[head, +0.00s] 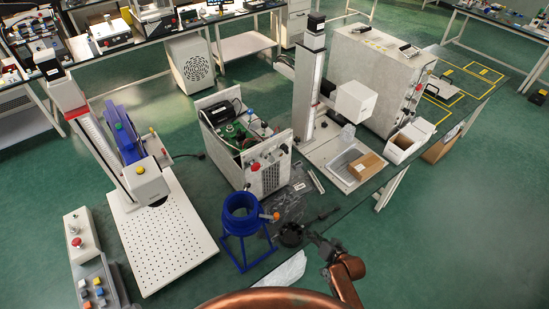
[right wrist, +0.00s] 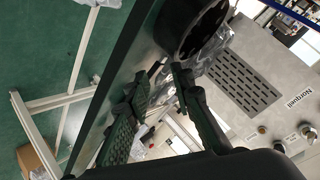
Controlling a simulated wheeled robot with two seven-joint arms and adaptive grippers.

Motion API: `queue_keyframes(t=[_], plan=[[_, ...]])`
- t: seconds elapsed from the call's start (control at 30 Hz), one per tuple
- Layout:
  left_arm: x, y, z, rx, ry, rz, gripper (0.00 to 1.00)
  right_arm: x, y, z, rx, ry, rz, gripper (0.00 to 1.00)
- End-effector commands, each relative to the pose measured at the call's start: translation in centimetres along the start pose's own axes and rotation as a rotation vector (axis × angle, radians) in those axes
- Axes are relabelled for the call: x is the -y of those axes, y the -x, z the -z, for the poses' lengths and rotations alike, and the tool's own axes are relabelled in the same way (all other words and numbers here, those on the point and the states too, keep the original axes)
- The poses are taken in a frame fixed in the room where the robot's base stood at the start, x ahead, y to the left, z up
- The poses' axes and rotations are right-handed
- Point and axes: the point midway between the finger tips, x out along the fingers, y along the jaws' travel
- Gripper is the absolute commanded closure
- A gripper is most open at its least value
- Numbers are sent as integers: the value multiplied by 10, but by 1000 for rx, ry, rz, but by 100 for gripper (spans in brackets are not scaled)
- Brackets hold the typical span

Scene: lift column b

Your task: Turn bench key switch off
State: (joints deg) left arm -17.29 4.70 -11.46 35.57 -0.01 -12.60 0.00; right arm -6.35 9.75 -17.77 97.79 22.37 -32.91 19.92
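A white bench unit with an open top and a vented front panel (head: 272,178) stands mid-bench in the head view. Its panel carries a red knob (head: 255,166) and smaller controls. In the right wrist view a pale panel (right wrist: 275,75) with a slotted vent shows small round controls (right wrist: 280,148) and a "Norquel" label. I cannot tell which control is the key switch or how it is set. My right gripper (head: 320,243) is at the bench's front edge, apart from the unit. Its fingers stand apart and empty in the right wrist view (right wrist: 160,80). My left gripper is out of view.
A black ring-shaped object (head: 291,235) lies beside my right gripper, with a blue stand (head: 240,222) to its left. A lift column (head: 309,85) and a cardboard box (head: 367,166) stand to the right. Clear plastic film lies before the unit.

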Motion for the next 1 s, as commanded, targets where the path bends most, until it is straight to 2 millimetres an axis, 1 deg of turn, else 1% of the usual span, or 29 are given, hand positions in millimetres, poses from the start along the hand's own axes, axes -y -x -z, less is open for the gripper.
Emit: queue_keyframes(t=[0.03,0.07,0.1,0.17,0.2,0.27,0.3,0.4,0.5,0.63,1.0], plan=[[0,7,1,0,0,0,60,26,-2,28,-39,-21,50,78],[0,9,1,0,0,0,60,40,-4,41,-59,-40,80,78],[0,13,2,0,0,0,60,61,-5,61,-88,-65,125,78],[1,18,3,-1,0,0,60,92,-4,90,-128,-105,193,78],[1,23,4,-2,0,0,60,115,-3,110,-154,-134,243,78],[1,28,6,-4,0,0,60,148,1,138,-188,-179,318,78],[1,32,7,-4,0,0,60,170,4,156,-208,-208,368,78],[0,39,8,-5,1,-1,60,211,14,190,-241,-271,467,78],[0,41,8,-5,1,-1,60,234,19,207,-254,-309,523,78],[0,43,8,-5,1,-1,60,246,15,216,-259,-328,546,78],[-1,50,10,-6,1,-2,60,270,-31,233,-258,-326,544,78]])
